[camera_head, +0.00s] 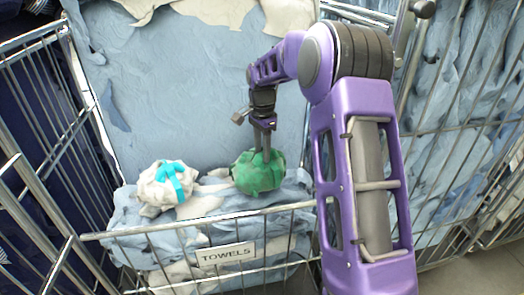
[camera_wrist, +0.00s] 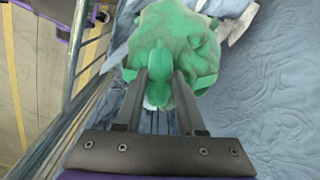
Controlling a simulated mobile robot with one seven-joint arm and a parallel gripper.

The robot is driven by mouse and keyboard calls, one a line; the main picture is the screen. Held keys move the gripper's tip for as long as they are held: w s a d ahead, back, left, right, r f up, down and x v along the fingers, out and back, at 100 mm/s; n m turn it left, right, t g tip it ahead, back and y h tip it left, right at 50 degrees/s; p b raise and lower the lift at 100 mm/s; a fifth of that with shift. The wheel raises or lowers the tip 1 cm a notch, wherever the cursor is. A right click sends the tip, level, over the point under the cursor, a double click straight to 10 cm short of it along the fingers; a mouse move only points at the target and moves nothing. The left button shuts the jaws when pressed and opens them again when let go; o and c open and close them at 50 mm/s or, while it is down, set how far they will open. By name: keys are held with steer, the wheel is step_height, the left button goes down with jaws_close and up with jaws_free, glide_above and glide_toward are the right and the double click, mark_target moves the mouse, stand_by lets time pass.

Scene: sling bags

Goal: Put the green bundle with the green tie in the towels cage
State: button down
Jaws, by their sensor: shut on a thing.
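The green bundle (camera_head: 258,174) is at the top of the cloth pile inside the towels cage, behind its front rail. My gripper (camera_head: 265,150) comes down from above and is shut on it. In the wrist view the green bundle (camera_wrist: 172,50) sits between the two dark fingers (camera_wrist: 160,78), which pinch a green tie or knot (camera_wrist: 159,66) on it. The towels cage (camera_head: 140,231) is a metal wire cage with a sign reading TOWELS (camera_head: 226,254). I cannot tell whether the bundle's full weight rests on the cloth.
A white bundle with a cyan tie (camera_head: 167,186) lies on the pile left of the green one. Blue-grey cloth (camera_head: 190,80) rises behind. Wire cage walls stand at left (camera_head: 45,110) and right (camera_head: 470,140). Bare floor (camera_wrist: 18,80) shows at the wrist view's left.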

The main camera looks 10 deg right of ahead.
steer(key=shift+r, duration=0.1)
steer(key=c, duration=0.5)
jaws_free()
step_height(320, 180, up, 12)
steer(key=p, duration=0.1)
